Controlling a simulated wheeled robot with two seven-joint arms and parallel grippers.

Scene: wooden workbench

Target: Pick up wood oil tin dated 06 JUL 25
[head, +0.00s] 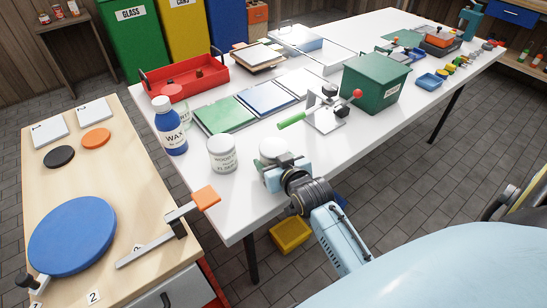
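A grey-white tin (222,156) with a pale lid stands upright near the front left edge of the white table. Its label seems to read wood oil; the date line is too small to read surely. My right gripper (271,165), on the arm coming in from the lower right, is just right of this tin and apart from it. A round whitish shape (272,148) shows at the gripper's far end; I cannot tell if it is a second tin or whether it is held. The fingers are hidden. My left gripper is not in view.
A red tray (185,75) lies farther back. A wooden bench (60,195) is at left.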

